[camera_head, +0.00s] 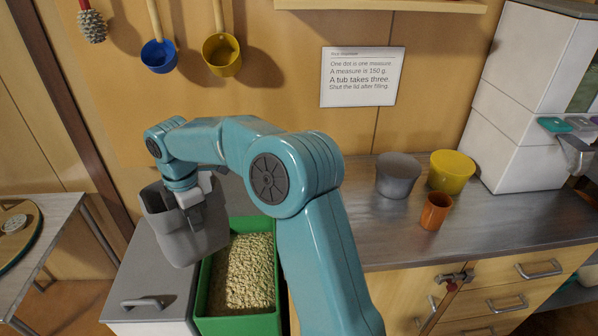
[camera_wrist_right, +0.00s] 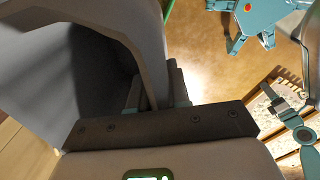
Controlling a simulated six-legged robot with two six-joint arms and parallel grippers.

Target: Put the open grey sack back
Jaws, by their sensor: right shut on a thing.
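The open grey sack (camera_head: 180,235) hangs in the air at the left in the head view, over the grey bin and the left edge of the green bin. My right gripper (camera_head: 192,212) is shut on its rim. In the right wrist view the sack (camera_wrist_right: 35,60) fills the left side, with its dark inside showing, and its wall runs between the fingers of the gripper (camera_wrist_right: 155,98). What the sack contains is hidden. My left gripper is not in view.
A green bin (camera_head: 206,300) of pale grain stands beside a grey bin with a handled lid (camera_head: 135,270). The counter (camera_head: 480,225) holds a grey tub (camera_head: 398,176), a yellow tub (camera_head: 452,172) and an orange cup (camera_head: 436,211). Scoops (camera_head: 221,55) hang behind.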

